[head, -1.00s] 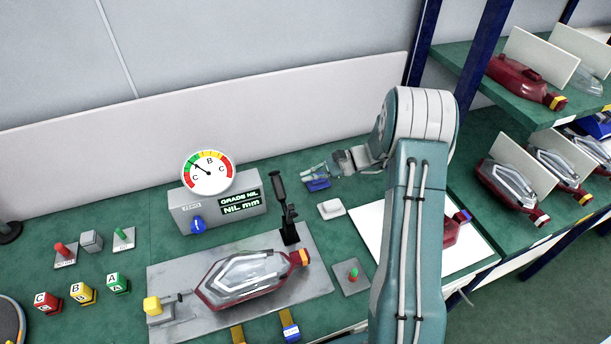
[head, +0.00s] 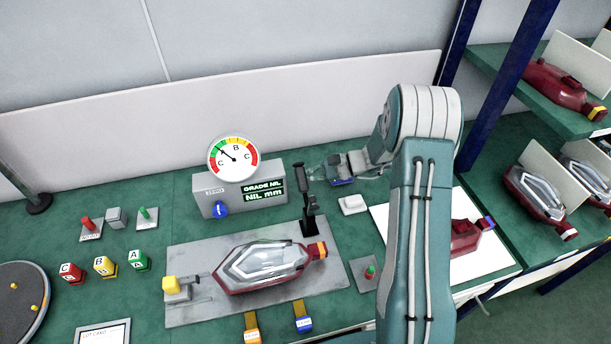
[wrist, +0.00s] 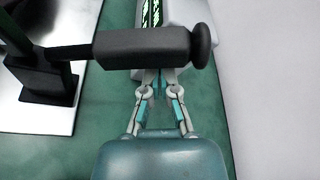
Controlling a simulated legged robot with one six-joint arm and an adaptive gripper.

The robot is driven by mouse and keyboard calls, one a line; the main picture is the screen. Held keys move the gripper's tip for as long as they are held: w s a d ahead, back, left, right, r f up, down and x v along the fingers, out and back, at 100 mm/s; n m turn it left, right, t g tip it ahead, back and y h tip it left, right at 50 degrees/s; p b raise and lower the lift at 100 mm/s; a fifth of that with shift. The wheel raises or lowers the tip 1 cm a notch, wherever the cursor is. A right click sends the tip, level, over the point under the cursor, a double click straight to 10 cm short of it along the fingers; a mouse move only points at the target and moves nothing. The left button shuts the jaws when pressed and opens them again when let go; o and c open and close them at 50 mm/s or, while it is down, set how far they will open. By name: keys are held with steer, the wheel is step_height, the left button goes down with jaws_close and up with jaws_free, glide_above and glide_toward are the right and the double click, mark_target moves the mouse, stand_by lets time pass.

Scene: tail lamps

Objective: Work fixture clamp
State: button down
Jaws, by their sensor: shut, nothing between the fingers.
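The fixture clamp has a black upright lever (head: 303,182) on a black base (head: 310,226), at the right back of the grey fixture plate (head: 190,312). A red-rimmed tail lamp (head: 270,262) with a clear lens lies on the plate. My gripper (head: 315,172) is just right of the lever's top and is shut and empty. In the wrist view the black clamp handle (wrist: 140,47) lies across the picture and hides the fingertips of my gripper (wrist: 160,75). I cannot tell whether they touch it.
A gauge box (head: 203,195) with a round dial (head: 234,158) stands behind the plate, close to the lever. Lettered blocks (head: 104,266) stand left. Shelves with lamps are at right.

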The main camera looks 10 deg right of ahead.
steer(key=shift+s+r+n+t, duration=0.1)
steer(key=shift+r+n+t, duration=0.2)
steer(key=shift+r+n, duration=0.1)
steer(key=s+r+n+t+y, duration=0.1)
steer(key=s+r+n+t, duration=0.1)
steer(key=s+r+n, duration=0.3)
steer(key=shift+s+n, duration=0.35)
steer(key=shift+n, duration=0.35)
stand_by(0.3)
steer(key=shift+s+r, duration=0.1)
stand_by(0.4)
steer(key=f+v, duration=0.1)
steer(key=v, duration=0.6)
steer(key=shift+d+r+y, duration=0.25)
steer(key=shift+d+y, duration=0.05)
steer(key=shift+a, duration=0.1)
stand_by(0.3)
